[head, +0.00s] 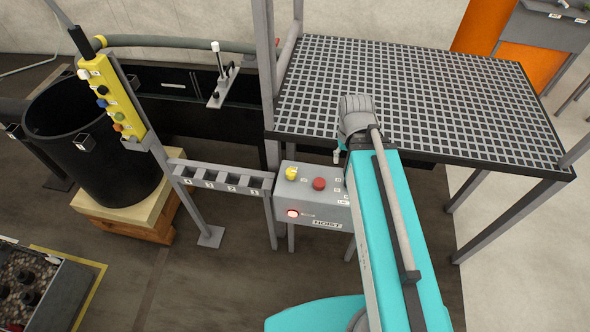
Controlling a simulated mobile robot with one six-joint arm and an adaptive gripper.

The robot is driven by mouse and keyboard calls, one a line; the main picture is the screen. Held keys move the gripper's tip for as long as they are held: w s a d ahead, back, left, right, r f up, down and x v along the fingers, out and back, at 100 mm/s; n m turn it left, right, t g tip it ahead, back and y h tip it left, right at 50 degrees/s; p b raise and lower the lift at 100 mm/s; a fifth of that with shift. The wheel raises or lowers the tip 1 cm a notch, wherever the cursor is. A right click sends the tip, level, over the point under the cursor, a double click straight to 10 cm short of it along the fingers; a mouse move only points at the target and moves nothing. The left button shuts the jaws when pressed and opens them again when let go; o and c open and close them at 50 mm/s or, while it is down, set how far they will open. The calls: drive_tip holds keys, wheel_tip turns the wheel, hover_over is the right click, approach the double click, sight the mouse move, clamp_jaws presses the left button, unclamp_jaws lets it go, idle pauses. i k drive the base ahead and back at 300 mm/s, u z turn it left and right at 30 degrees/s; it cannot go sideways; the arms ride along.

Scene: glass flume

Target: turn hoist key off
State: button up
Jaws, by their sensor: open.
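The grey hoist control box (308,205) stands on a post at the middle of the head view, with a "HOIST" label (327,224) low on its front. It carries a yellow knob (291,173), a red button (319,184) and a glowing reddish-white lamp (293,213). Small white labels show near its right edge. I cannot make out the hoist key; my teal arm covers the right end of the box. My arm reaches up from the bottom to beside the box. My gripper cannot be made out, as the arm hides that area.
A metal grating platform (420,90) lies behind and right of the box. A rack with numbered slots (222,178) joins the box's left side. A yellow pendant (112,97) hangs by a black barrel (95,150) on a pallet. A lever (218,75) stands behind.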

sight(291, 172)
drive_tip(key=z, duration=0.3)
drive_tip(key=k, duration=1.3)
drive_tip(key=u, duration=0.5)
drive_tip(key=i, duration=1)
